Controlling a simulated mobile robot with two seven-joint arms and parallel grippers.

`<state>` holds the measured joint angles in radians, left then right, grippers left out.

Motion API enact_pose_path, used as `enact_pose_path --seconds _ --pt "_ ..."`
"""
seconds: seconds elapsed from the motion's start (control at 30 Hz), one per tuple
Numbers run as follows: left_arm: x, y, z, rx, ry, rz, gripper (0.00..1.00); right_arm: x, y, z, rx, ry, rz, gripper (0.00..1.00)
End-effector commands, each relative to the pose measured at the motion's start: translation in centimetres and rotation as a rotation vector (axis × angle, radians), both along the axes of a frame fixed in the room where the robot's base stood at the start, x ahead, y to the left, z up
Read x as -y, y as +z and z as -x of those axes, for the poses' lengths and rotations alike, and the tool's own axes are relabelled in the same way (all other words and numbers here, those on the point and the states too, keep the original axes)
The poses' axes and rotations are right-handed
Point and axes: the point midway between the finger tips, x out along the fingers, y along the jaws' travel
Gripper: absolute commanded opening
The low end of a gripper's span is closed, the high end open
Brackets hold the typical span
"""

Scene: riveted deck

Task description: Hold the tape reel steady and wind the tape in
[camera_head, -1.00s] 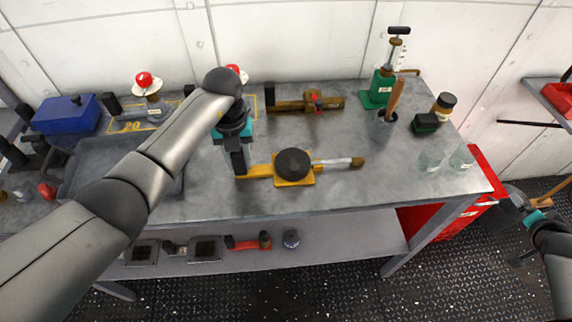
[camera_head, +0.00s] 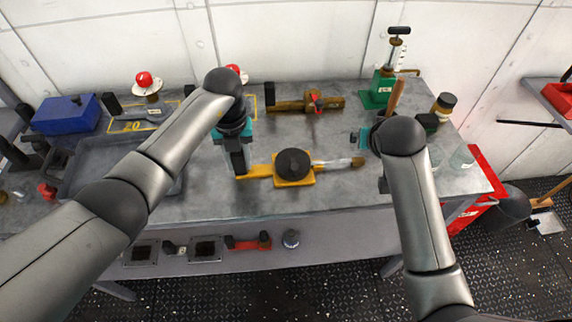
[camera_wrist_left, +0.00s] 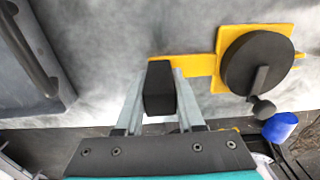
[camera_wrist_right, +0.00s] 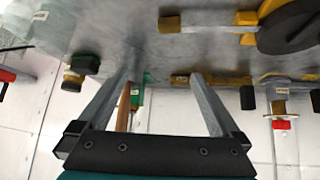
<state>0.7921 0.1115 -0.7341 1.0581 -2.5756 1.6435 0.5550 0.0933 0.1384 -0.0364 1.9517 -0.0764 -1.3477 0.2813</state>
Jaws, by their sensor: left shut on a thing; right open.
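The tape reel lies on the grey bench, with a yellow frame and a black drum (camera_head: 293,163). A pale tape (camera_head: 335,164) runs out to the right and ends in a brown piece (camera_head: 358,162). In the left wrist view a small crank knob (camera_wrist_left: 262,106) stands on the drum (camera_wrist_left: 258,62). My left gripper (camera_head: 239,170) is shut on the black grip (camera_wrist_left: 160,88) at the left end of the yellow handle. My right gripper (camera_wrist_right: 162,76) is open and empty above the bench, right of the tape end; its arm hides its fingers in the head view.
A brass valve (camera_head: 305,103) lies behind the reel. A green pump (camera_head: 381,92), a dark jar (camera_head: 443,103) and glasses (camera_head: 461,157) stand at the right. A grey tray (camera_head: 80,180) and blue box (camera_head: 66,112) are at the left. The bench in front of the reel is clear.

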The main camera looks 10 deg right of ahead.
Motion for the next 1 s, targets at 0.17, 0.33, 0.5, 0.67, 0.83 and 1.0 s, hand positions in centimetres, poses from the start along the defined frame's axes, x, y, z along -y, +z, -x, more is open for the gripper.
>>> enact_pose_path --seconds 0.17,0.33,0.5,0.67,0.83,1.0 --pt "0.0 0.0 0.0 0.001 0.001 0.000 0.00 -7.6 1.7 1.6 -0.131 0.139 -0.019 1.00" --pt "0.0 0.0 0.0 0.001 0.001 0.000 0.00 -12.9 3.4 4.1 -0.237 0.260 -0.005 1.00" --pt "0.0 0.0 0.0 0.001 0.001 0.000 0.00 -15.6 4.6 6.1 -0.305 0.337 0.016 1.00" --pt "0.0 0.0 0.0 0.001 0.001 0.000 0.00 -16.5 4.9 6.9 -0.333 0.365 0.027 1.00" --pt "0.0 0.0 0.0 0.001 0.001 0.000 0.00 -16.5 3.7 6.5 -0.339 0.367 0.029 1.00" --pt "0.0 0.0 0.0 0.001 0.001 0.000 0.00 -16.5 1.5 5.6 -0.340 0.365 0.029 1.00"
